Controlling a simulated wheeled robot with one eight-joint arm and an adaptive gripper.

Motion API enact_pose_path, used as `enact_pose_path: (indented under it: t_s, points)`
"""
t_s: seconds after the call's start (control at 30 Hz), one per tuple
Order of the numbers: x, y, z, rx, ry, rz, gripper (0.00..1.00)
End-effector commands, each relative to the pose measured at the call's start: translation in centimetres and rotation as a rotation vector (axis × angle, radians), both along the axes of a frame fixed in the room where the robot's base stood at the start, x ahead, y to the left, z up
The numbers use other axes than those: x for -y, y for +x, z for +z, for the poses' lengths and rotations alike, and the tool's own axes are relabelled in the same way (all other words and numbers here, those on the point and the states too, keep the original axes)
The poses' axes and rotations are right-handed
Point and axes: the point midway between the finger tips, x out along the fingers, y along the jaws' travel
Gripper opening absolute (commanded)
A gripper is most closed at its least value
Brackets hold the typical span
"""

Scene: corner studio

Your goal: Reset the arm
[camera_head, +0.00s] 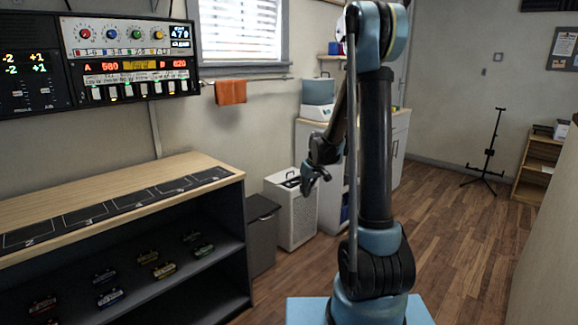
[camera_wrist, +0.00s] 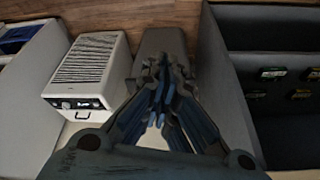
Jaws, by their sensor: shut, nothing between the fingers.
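My gripper (camera_head: 314,180) hangs at the end of my folded arm in the head view, left of my upright arm links and in front of the white cabinet. In the wrist view my gripper (camera_wrist: 160,75) points down toward the floor area, with its fingers drawn together and nothing between them. It is in the air, apart from the furniture around it.
A wooden-topped shelf unit (camera_head: 215,165) stands at left, with several small items on its lower shelf. A dark bin (camera_head: 262,235) and a white box-shaped appliance (camera_head: 292,212) stand beside it. Open wooden floor (camera_head: 455,230) lies at right, with a black stand (camera_head: 489,150) farther back.

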Motion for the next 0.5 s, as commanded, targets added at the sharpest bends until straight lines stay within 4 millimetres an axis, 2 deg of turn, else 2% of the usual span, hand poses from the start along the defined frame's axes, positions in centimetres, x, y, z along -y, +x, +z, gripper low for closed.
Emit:
enact_pose_path:
  t_s: [0.2, 0.5]
  points:
    - [2.0, -4.5, 3.3, -0.019, -0.009, -0.055, 0.00]
    - [4.4, -10.9, 6.5, -0.043, -0.020, -0.133, 0.00]
